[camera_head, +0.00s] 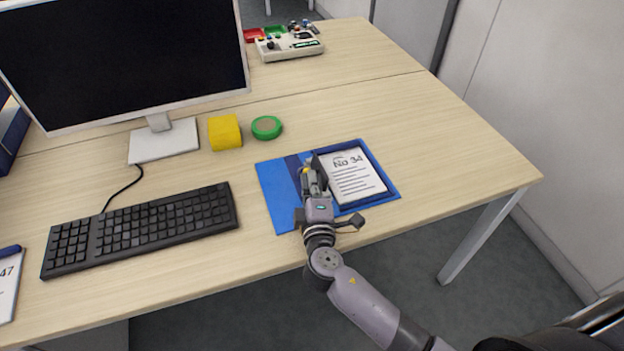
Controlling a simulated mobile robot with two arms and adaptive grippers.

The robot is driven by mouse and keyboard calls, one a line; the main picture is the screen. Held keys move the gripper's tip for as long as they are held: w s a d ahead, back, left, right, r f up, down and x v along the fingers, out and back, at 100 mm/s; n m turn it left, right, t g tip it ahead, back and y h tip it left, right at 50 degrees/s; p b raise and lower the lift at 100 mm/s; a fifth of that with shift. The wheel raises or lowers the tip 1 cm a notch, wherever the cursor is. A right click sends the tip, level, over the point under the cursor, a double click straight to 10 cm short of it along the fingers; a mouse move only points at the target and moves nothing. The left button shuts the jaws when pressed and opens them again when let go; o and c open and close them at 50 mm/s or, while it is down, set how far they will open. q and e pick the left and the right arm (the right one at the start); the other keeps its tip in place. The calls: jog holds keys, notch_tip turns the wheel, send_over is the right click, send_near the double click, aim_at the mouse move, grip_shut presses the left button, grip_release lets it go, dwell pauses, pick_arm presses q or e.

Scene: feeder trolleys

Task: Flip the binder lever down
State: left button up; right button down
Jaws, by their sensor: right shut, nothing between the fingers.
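A blue binder (275,192) lies open on the desk, with a white sheet marked "No 34" (351,178) on its right side. My right gripper (312,168) is shut and empty over the binder's middle, at the left edge of the sheet. The gripper and wrist cover much of the binder's spine. The lever cannot be made out clearly; a small yellowish and metal part shows by the fingertips, and I cannot tell whether it belongs to the binder. My left gripper is not in view.
A black keyboard (140,228) lies left of the binder. A yellow block (224,132) and a green tape roll (267,127) sit behind it, near the monitor (120,55). A control box (289,46) stands at the back. The desk (440,150) is clear on the right.

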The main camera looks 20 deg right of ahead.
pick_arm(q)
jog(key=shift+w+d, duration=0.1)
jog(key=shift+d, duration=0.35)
pick_arm(e)
jog(key=shift+d+r+m, duration=0.1)
jog(key=shift+d+m, duration=0.1)
jog(key=shift+m, duration=0.3)
